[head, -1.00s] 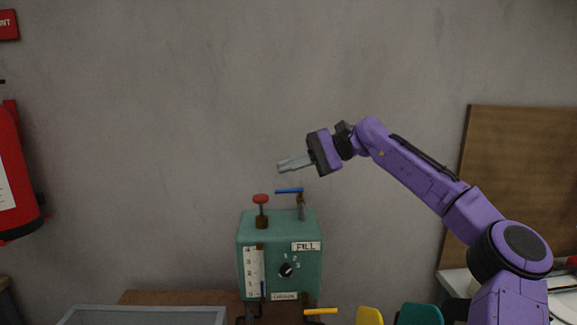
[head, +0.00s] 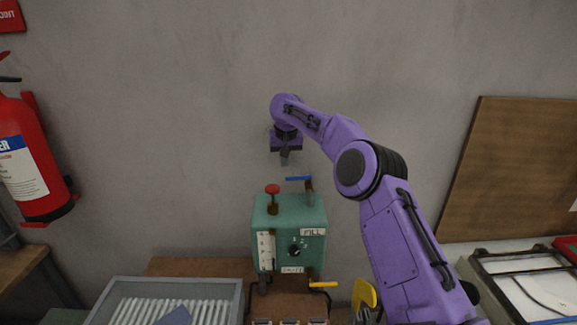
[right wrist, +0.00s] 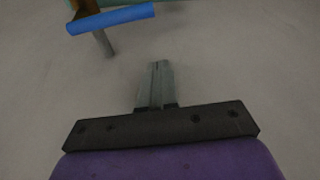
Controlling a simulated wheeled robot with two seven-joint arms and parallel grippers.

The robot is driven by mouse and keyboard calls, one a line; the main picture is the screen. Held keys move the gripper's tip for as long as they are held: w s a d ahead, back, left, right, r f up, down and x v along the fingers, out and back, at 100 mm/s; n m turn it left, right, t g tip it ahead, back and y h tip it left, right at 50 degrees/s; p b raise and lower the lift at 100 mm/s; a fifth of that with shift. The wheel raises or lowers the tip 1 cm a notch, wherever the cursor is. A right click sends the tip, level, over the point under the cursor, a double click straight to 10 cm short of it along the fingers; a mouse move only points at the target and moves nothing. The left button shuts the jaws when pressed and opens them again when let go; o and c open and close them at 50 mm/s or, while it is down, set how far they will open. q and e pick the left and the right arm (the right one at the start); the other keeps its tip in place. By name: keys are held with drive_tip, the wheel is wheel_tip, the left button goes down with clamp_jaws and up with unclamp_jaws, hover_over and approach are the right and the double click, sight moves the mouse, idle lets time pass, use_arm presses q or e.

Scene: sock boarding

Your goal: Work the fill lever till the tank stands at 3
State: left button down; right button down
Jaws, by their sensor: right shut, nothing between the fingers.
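A green tank box (head: 290,222) stands on a brown surface below the wall, with a FILL label (head: 313,232) on its front. A blue-handled lever (head: 299,178) sticks up at its top right; the blue bar also shows at the upper left of the right wrist view (right wrist: 112,18). A white level gauge (head: 265,248) is on the front left; its reading is too small to tell. My right gripper (head: 284,160) is shut and empty, pointing down, above the box and just left of the blue handle, apart from it. My left gripper is not in view.
A red knob (head: 272,189) stands on the box top, a black dial (head: 294,250) on its front, and a yellow handle (head: 323,284) at its lower right. A ribbed grey tray (head: 120,285) lies front left.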

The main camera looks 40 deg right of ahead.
drive_tip(key=shift+s+a+f, duration=0.3)
drive_tip(key=shift+s+f, duration=0.05)
drive_tip(key=shift+s, duration=0.25)
drive_tip(key=shift+s+a+f, duration=0.25)
drive_tip(key=shift+s+f, duration=0.1)
drive_tip(key=shift+s, duration=0.2)
drive_tip(key=shift+s+a+f, duration=0.15)
drive_tip(key=shift+s+a, duration=0.25)
drive_tip(key=shift+s, duration=0.05)
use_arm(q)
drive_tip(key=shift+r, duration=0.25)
use_arm(e)
drive_tip(key=shift+w+f, duration=0.1)
